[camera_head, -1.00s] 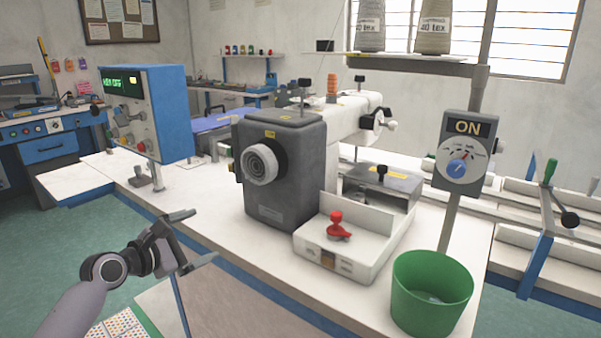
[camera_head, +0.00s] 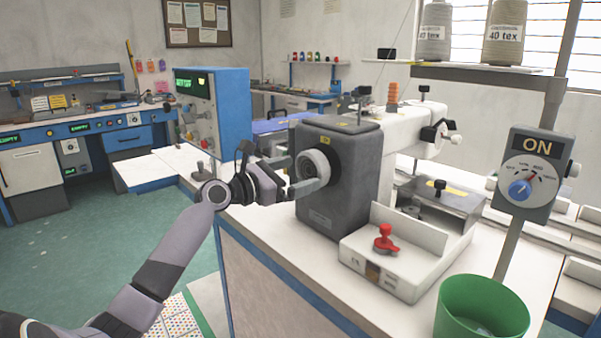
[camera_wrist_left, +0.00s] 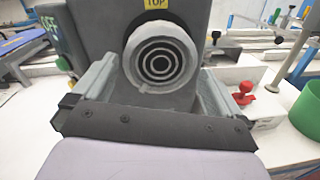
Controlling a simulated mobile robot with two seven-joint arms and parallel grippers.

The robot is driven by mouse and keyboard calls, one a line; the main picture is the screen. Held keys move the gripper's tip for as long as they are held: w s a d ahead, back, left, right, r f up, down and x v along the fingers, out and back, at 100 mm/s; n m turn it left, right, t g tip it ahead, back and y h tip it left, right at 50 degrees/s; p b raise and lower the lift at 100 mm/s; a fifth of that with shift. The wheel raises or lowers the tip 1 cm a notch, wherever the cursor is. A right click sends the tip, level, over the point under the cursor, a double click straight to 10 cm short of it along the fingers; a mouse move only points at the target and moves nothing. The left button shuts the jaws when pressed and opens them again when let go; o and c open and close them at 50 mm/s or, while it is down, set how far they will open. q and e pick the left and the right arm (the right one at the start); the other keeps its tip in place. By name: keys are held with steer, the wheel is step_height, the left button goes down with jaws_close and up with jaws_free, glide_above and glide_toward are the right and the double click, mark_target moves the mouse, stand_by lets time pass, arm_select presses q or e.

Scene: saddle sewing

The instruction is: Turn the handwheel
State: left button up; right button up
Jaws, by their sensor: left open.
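The handwheel (camera_head: 316,166) is a light grey round wheel with concentric rings on the face of the dark grey machine housing (camera_head: 348,195). In the left wrist view the handwheel (camera_wrist_left: 160,60) is centred below a yellow "TOP" label. My left gripper (camera_head: 298,175) is open right in front of it. In the left wrist view its fingers reach forward on the wheel's left and right sides; I cannot tell if they touch it. In the head view the lower finger covers part of the wheel's lower edge. My right gripper is not in view.
A white tray with a red knob (camera_head: 385,240) sits right of the housing. A green bin (camera_head: 482,308) and the "ON" dial box (camera_head: 535,172) stand further right. A blue control box (camera_head: 215,110) stands behind my left gripper. The white tabletop (camera_head: 265,228) is clear in front.

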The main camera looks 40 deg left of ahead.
arm_select(q)
steer(key=shift+w+d, duration=0.15)
steer(key=shift+w, duration=0.6)
steer(key=c, duration=0.7)
